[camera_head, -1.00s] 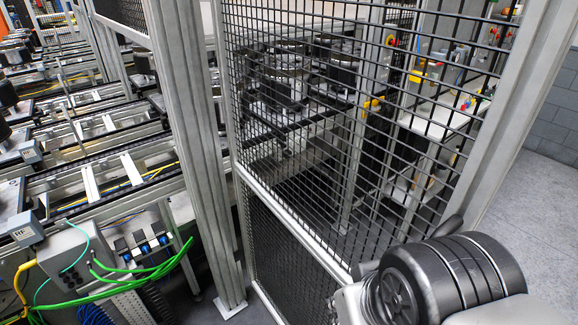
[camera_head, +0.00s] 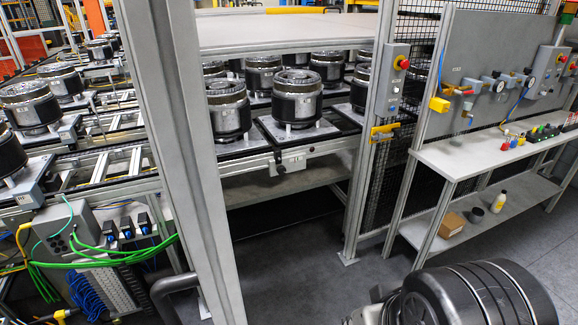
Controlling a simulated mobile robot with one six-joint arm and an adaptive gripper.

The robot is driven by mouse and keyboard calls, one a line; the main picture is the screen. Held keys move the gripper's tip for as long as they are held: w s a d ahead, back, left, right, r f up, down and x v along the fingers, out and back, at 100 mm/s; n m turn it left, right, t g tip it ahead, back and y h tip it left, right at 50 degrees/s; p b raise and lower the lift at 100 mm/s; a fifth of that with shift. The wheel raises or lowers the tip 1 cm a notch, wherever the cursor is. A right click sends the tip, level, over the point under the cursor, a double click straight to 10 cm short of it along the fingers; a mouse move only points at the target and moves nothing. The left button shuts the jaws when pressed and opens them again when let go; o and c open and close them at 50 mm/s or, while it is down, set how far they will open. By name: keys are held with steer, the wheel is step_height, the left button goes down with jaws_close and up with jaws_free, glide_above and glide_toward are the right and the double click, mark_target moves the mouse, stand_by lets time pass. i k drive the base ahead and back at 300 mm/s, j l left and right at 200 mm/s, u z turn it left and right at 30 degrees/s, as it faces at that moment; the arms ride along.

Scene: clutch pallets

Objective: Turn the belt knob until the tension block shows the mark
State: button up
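I cannot make out a belt knob or a marked tension block for certain. A small labelled block (camera_head: 291,162) sits at the near end of the conveyor inside the frame; its marking is too small to read. Pallets (camera_head: 299,132) on that conveyor carry dark and silver clutch units (camera_head: 297,98). My gripper is not in view. A rounded black and grey part of my own arm fills the lower right.
A grey post (camera_head: 185,150) stands close on the left beside an opening with free floor (camera_head: 300,250). A control box with a red button (camera_head: 396,78) is on the right post. A workbench (camera_head: 470,158) stands right. Green cables (camera_head: 110,262) hang lower left.

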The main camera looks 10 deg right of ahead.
mark_target(281, 170)
steer(key=i+l+z, duration=0.25)
steer(key=i, duration=0.7)
steer(key=i+z, duration=0.25)
steer(key=i, duration=0.75)
